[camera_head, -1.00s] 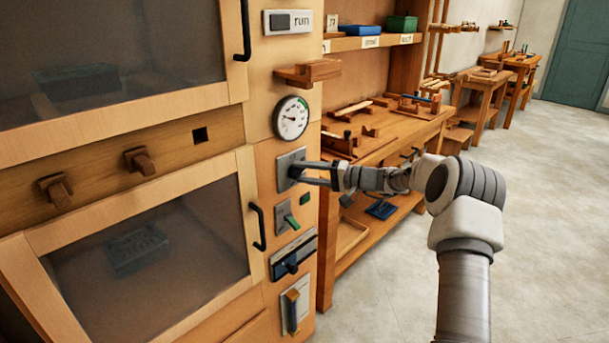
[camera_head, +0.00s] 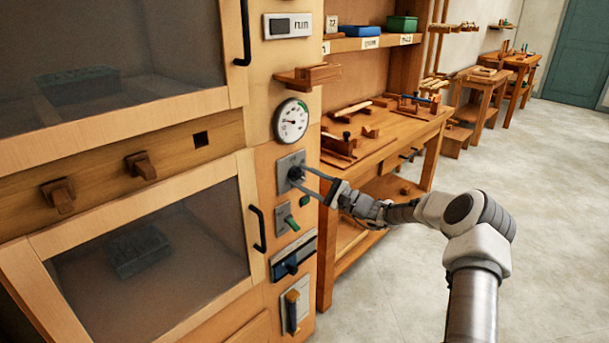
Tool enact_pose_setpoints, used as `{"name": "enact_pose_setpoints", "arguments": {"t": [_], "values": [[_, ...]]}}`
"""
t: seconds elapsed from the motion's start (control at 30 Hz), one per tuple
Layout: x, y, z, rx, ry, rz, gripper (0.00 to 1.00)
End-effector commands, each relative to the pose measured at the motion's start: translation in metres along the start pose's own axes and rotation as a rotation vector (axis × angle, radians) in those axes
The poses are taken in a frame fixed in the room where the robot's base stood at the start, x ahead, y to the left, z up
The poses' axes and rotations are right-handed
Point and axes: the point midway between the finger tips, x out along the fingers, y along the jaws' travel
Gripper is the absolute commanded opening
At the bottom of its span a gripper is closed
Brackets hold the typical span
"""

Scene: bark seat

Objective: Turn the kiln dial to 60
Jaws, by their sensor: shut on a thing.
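The kiln (camera_head: 262,120) is a wooden cabinet with two dark-windowed doors at the left and a column of controls on its right side. A round white gauge (camera_head: 291,121) with a needle and a green arc sits above a grey square plate (camera_head: 285,160). The dark dial (camera_head: 295,174) is on this plate and mostly hidden by my fingers. My gripper (camera_head: 300,177) reaches in from the right, its long fingers shut on the dial. The gauge's numbers are too small to read.
Below the dial are a green-handled switch (camera_head: 291,221), a blue slider (camera_head: 292,262) and an upright lever (camera_head: 292,311). A small wooden shelf (camera_head: 307,75) juts out above the gauge. A workbench (camera_head: 410,128) stands to the right, with open floor beyond.

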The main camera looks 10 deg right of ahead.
Motion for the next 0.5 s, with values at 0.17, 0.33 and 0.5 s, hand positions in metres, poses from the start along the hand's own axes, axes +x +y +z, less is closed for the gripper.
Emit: {"name": "enact_pose_setpoints", "arguments": {"t": [0.17, 0.33, 0.5], "values": [[0.0003, -0.0006, 0.0011, 0.16, 0.003, -0.068, 0.0], [0.001, 0.0007, 0.0022, 0.31, 0.002, -0.13, 0.0], [0.0012, 0.0017, 0.003, 0.454, 0.002, -0.19, 0.0]]}}
